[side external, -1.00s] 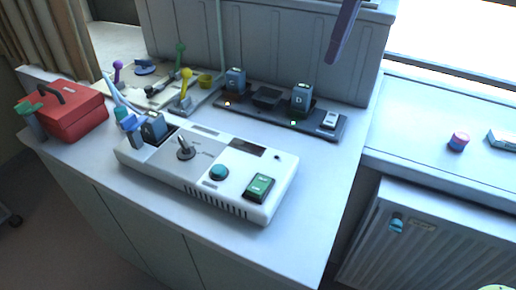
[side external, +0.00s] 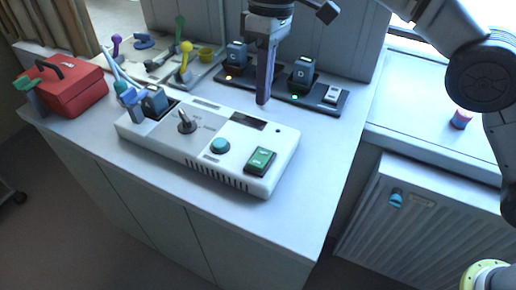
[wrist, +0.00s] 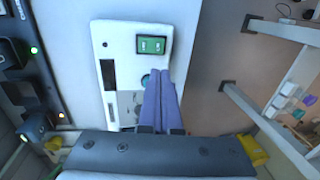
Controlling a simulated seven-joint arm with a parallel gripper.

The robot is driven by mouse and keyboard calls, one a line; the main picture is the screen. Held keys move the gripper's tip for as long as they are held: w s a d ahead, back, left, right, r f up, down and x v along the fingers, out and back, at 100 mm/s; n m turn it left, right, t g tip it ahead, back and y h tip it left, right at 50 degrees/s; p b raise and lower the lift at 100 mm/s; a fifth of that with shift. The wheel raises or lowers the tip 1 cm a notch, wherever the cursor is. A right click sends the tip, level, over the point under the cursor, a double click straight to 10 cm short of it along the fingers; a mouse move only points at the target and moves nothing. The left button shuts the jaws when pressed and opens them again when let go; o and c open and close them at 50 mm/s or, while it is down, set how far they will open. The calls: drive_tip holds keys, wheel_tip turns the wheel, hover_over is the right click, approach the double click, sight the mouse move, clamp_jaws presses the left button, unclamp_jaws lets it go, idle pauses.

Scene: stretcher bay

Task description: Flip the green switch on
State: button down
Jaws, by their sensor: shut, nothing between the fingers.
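The green switch (side external: 260,160) is a rocker in a dark frame at the right end of the white control box (side external: 180,155). It also shows near the top of the wrist view (wrist: 151,45). Which way the rocker is tipped is too small to tell. My gripper (side external: 263,103) has long purple fingers and hangs above the back edge of the box, behind the switch and apart from it. In the wrist view the fingers (wrist: 161,72) lie together, empty, with tips just below the switch in the picture and partly covering the teal button.
The teal button (side external: 220,146) and a toggle lever (side external: 186,122) are on the same box. Behind stands a dark strip (side external: 318,104) with blocks and lit lamps. A red toolbox (side external: 72,88) is at the left. The counter right of the box is clear.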

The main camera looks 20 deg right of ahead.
sight(261, 159)
drive_tip(key=f, duration=0.4)
drive_tip(key=s+a+f, duration=0.1)
drive_tip(key=f, duration=0.8)
drive_tip(key=shift+s+a+f, duration=0.25)
drive_tip(key=shift+s+f, duration=0.05)
drive_tip(key=shift+f, duration=0.05)
drive_tip(key=shift+s+a+f+t+h, duration=0.15)
drive_tip(key=shift+f+t+h, duration=0.15)
drive_tip(key=shift+f, duration=0.05)
drive_tip(key=shift+w+d+r, duration=0.1)
drive_tip(key=shift+w+d, duration=0.5)
drive_tip(key=shift+d, duration=0.05)
drive_tip(key=shift+r, duration=0.1)
wheel_tip(261, 159, up, 14)
drive_tip(key=w+d, duration=0.1)
idle(0.4)
drive_tip(key=shift+w+d, duration=0.1)
